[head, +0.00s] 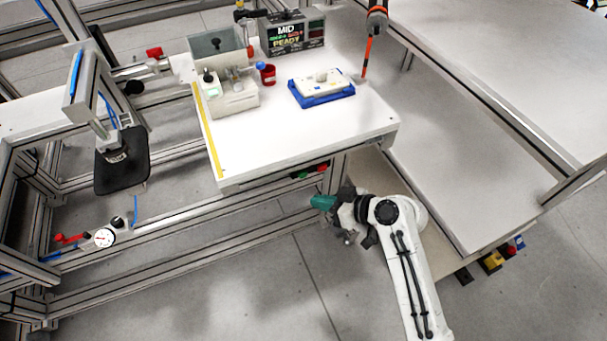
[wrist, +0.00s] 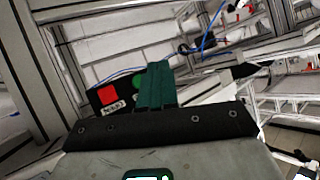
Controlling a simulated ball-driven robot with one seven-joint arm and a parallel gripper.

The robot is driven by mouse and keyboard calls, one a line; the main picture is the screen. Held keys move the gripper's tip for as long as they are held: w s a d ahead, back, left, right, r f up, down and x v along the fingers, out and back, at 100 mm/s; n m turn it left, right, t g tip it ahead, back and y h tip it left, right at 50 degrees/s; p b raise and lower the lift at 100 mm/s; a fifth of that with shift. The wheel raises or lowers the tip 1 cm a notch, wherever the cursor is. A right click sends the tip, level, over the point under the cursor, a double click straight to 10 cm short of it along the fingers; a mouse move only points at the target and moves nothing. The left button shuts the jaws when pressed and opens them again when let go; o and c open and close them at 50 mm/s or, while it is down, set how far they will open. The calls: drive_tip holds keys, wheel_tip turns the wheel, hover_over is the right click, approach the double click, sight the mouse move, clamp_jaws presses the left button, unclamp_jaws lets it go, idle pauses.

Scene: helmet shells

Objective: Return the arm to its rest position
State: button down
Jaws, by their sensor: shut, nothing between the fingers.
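My arm (head: 405,270) reaches up from the lower right of the head view and bends at its white wrist. My gripper (head: 322,202), with green fingers, points left just in front of and below the front edge of the white worktable (head: 290,155). In the wrist view the green fingers of my gripper (wrist: 155,87) are together with nothing between them. Behind them is a dark button box with a red button (wrist: 107,95) and a green button (wrist: 139,82), partly covered by the fingers.
A screwdriver (head: 368,50) hangs above. Metal frame rails (head: 180,250) run left of my gripper. Open floor lies in front.

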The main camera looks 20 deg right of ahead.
idle(0.3)
drive_tip(key=s+d+r+m+g+h+p, duration=0.1)
drive_tip(key=s+d+g+h, duration=0.1)
drive_tip(key=s, duration=0.7)
drive_tip(key=s+d+r+m+g+h+p, duration=0.1)
drive_tip(key=s+d+m+g+h, duration=0.1)
drive_tip(key=s, duration=0.7)
drive_tip(key=s+d+r+m+g+h+p, duration=0.1)
drive_tip(key=s+d+m+g+h+p, duration=0.1)
drive_tip(key=s, duration=0.7)
drive_tip(key=d+g+h, duration=0.1)
drive_tip(key=g, duration=0.1)
drive_tip(key=shift+s+g+h, duration=0.3)
drive_tip(key=shift+g+h, duration=0.1)
